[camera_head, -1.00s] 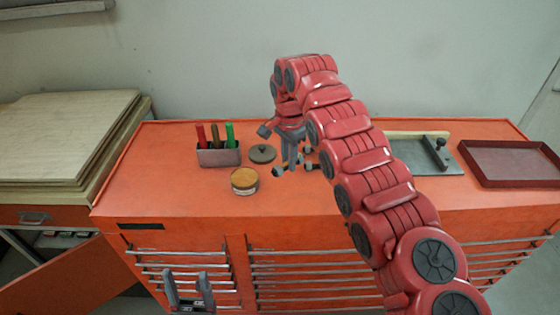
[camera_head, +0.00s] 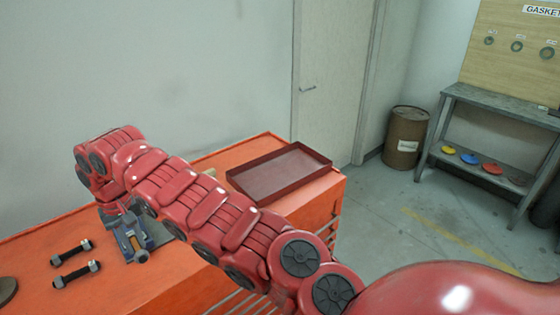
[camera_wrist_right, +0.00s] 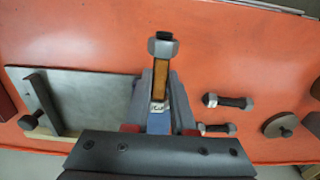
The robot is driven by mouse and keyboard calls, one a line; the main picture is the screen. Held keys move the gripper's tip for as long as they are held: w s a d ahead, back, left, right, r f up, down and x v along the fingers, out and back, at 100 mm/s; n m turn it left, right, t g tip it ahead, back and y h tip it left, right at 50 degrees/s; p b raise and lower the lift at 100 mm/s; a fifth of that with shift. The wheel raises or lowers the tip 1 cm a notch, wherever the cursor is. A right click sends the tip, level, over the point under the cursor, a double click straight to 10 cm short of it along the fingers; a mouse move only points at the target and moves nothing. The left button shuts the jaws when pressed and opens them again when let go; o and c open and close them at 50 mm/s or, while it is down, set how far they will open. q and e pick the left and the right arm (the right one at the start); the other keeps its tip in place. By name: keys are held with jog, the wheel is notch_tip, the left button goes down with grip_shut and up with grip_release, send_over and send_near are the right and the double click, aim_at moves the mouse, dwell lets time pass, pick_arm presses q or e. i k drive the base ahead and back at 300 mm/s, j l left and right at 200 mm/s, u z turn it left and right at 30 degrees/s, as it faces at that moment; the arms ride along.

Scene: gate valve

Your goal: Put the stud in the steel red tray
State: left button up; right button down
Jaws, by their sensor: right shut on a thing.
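My right gripper (camera_head: 132,250) is above the orange bench, left of the red tray. In the right wrist view its jaws (camera_wrist_right: 160,105) are shut on a stud (camera_wrist_right: 160,78), brownish with a grey hex nut at its exposed end. In the head view the held stud is too small to make out. Two more dark studs with nuts, a farther one (camera_head: 72,252) and a nearer one (camera_head: 76,273), lie on the bench left of the gripper. The red tray (camera_head: 280,172) is at the bench's right end and looks empty. My left gripper is out of view.
A grey plate with a raised bar (camera_wrist_right: 75,90) lies beside the gripper in the wrist view. A round lid (camera_wrist_right: 280,125) lies on the other side. A brown barrel (camera_head: 405,135) and a grey shelf (camera_head: 480,105) stand beyond the bench.

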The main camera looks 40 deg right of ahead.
aim_at(287, 172)
jog(key=l, duration=1.05)
jog(key=i+l, duration=0.1)
jog(key=l, duration=0.95)
jog(key=i+l, duration=0.1)
jog(key=l, duration=0.9)
